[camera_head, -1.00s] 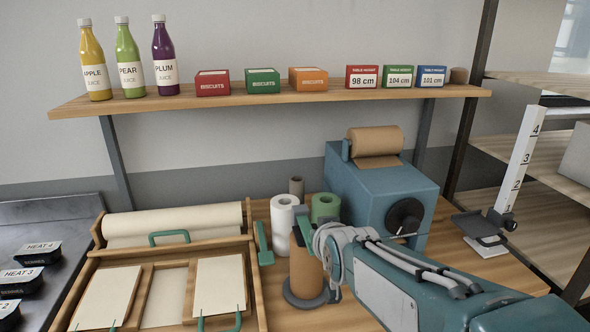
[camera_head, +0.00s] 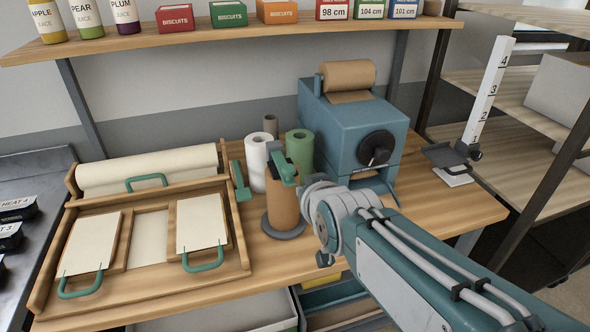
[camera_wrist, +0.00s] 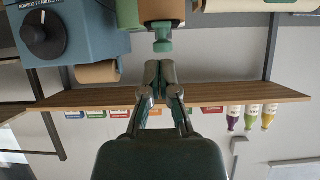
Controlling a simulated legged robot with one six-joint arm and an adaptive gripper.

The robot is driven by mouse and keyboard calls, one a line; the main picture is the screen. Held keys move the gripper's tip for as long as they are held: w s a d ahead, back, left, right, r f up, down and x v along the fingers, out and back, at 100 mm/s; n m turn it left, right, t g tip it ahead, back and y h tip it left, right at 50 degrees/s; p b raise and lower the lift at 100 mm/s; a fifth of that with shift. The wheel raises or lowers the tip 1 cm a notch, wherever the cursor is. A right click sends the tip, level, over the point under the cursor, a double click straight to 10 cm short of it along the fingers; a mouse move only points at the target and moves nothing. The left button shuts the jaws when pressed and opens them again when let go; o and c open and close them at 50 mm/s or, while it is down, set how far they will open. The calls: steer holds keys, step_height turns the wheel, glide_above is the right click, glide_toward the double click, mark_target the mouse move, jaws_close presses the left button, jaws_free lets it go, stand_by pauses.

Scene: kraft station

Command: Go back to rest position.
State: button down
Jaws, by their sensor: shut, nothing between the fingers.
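My gripper (camera_wrist: 160,68) is shut and empty in the upside-down wrist view, its two fingers side by side. In the head view my arm comes in from the lower right and ends close to the brown paper roll (camera_head: 283,212); the fingers are hidden there. The roll stands upright on a dark round base with a green top (camera_head: 284,168). In the wrist view a green knob (camera_wrist: 162,40) appears just beyond my fingertips; I cannot tell whether they touch.
White (camera_head: 258,160) and green rolls (camera_head: 299,155) stand behind. A blue dispenser (camera_head: 350,130) is at the back right, with a height gauge (camera_head: 487,95) further right. A wooden tray (camera_head: 150,285) lies left. The upper shelf (camera_head: 180,42) holds bottles and boxes.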

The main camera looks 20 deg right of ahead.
steer(key=s+f+g, duration=0.4)
steer(key=s+g, duration=0.2)
steer(key=s, duration=0.8)
steer(key=shift+s+a+f, duration=0.2)
steer(key=shift+s+a, duration=0.05)
steer(key=shift+s, duration=0.05)
